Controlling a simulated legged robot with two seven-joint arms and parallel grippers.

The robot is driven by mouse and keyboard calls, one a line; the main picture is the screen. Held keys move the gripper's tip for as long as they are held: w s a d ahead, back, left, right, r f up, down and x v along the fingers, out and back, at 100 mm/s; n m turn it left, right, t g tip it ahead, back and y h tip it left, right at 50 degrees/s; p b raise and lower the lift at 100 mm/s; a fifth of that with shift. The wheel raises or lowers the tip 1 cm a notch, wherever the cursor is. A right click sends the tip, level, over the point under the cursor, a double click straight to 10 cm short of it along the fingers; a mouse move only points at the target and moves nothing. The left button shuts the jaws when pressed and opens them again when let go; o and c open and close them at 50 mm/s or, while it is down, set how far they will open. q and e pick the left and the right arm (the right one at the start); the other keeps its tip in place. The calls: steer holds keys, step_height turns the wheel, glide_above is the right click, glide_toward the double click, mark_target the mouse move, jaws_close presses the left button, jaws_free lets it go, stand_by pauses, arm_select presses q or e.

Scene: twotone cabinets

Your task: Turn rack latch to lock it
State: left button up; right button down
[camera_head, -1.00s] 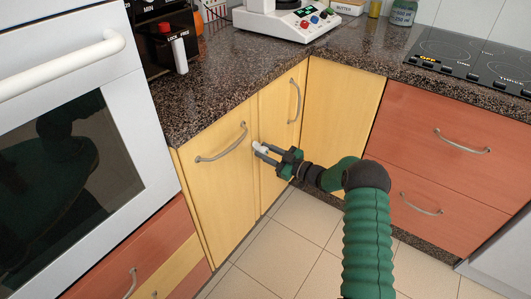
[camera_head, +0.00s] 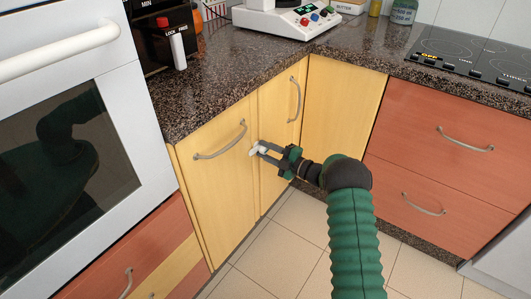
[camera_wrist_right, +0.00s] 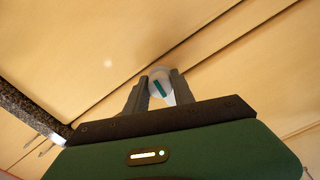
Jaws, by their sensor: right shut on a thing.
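My right gripper (camera_head: 262,150) is shut on a small white piece (camera_head: 254,151) in front of the yellow cabinet doors, near the seam between them. In the right wrist view the white piece (camera_wrist_right: 160,75) is rounded, has a dark teal mark, and sits between the two dark fingers. I cannot tell whether it is fixed to the door. A black unit at the back left of the counter bears a "LOCK FREE" label, a red part (camera_head: 162,22) and a white upright lever (camera_head: 178,50), well apart from my gripper. My left gripper is not in view.
The yellow doors have curved metal handles (camera_head: 221,142) above and beside my gripper. The speckled counter edge (camera_head: 215,118) overhangs them. A white oven (camera_head: 80,120) stands left, red drawers (camera_head: 440,150) right. A white device (camera_head: 285,20) stands on the counter. The tiled floor is clear.

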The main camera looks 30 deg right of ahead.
steer(key=shift+a+f+n, duration=0.1)
steer(key=shift+f+n, duration=0.05)
steer(key=shift+n, duration=0.45)
steer(key=shift+s+f, duration=0.1)
steer(key=c, duration=1.1)
jaws_free()
steer(key=shift+o, duration=0.2)
steer(key=shift+s+d+r, duration=0.2)
steer(key=shift+s+d, duration=0.05)
steer(key=shift+s, duration=0.15)
steer(key=p+v, duration=0.4)
steer(key=v, duration=1.2)
steer(key=shift+f+p, duration=0.25)
steer(key=shift+p, duration=0.15)
steer(key=shift+w, duration=0.1)
